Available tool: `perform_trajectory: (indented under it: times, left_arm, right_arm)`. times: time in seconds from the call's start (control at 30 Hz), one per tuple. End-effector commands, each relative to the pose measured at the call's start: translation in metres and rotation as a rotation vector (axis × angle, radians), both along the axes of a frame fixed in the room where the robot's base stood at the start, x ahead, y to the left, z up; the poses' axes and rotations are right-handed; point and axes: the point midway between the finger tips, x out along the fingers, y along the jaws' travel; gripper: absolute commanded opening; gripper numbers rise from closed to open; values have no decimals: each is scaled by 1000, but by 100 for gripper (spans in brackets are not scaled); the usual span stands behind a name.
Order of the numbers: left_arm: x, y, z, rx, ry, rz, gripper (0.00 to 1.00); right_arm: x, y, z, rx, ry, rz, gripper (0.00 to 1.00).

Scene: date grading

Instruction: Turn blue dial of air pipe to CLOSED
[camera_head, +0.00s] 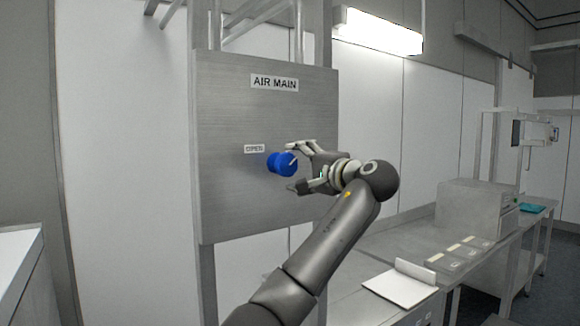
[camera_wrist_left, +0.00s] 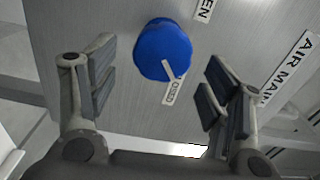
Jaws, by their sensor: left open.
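The blue dial (camera_head: 281,162) sticks out from a grey metal panel (camera_head: 230,205) in the head view. An "OPEN" label (camera_head: 254,149) is at its upper left and an "AIR MAIN" label (camera_head: 274,83) is above it. In the left wrist view the dial (camera_wrist_left: 163,50) shows a light pointer on its face, with a small label beside the pointer that I cannot read surely. My left gripper (camera_head: 296,167) is open in front of the dial. Its fingers stand on either side, apart from the dial in the wrist view (camera_wrist_left: 157,90). My right gripper is not seen.
A bench (camera_head: 350,308) at the lower right holds a white tray-like item (camera_head: 400,287), flat grey pieces (camera_head: 466,250) and a metal box (camera_head: 476,213). A white counter (camera_head: 18,262) is at the lower left. The panel around the dial is mostly bare.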

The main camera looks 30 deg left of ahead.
Motion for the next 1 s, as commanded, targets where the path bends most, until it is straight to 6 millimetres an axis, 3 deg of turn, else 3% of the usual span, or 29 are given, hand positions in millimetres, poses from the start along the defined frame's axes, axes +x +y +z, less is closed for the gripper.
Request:
perform_trajectory:
  times: [0.2, 0.4, 1.0]
  left_arm:
    - [-17, -45, 0, 0, -1, -5, 72]
    - [-27, -67, 0, 0, 1, -2, 72]
    - [-29, -72, -1, 0, 2, -1, 72]
  right_arm:
    - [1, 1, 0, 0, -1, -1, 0]
    - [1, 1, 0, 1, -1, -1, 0]
    - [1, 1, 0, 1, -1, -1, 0]
